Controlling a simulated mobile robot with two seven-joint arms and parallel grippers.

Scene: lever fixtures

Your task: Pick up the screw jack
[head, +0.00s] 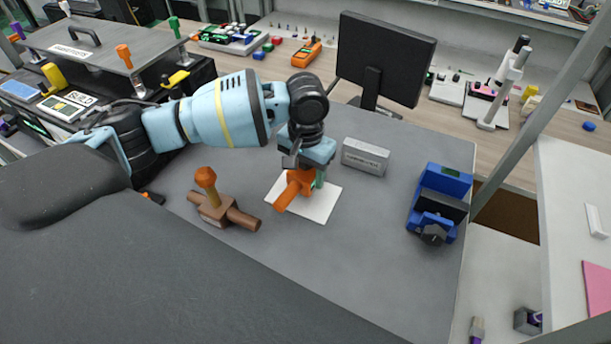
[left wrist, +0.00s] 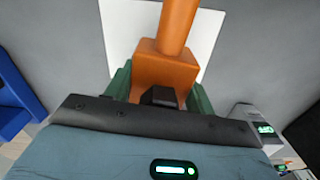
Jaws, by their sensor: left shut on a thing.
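An orange piece (head: 294,190), which I take to be the screw jack, has a block body and a thick round bar pointing toward the lower left. It is over a white square sheet (head: 322,207) on the grey table; I cannot tell whether it touches the sheet. My left gripper (head: 307,174) comes down on it from above and is shut on its block. In the left wrist view, green fingers press the orange block (left wrist: 165,70) from both sides, and the bar runs up over the sheet. The block's underside is hidden. My right gripper is not in view.
A brown fixture (head: 216,212) with an orange-knobbed post stands to the left. A grey box (head: 366,157) is close behind on the right. A blue vise-like fixture (head: 440,202) stands near the right edge. A monitor (head: 385,58) is behind. The table front is clear.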

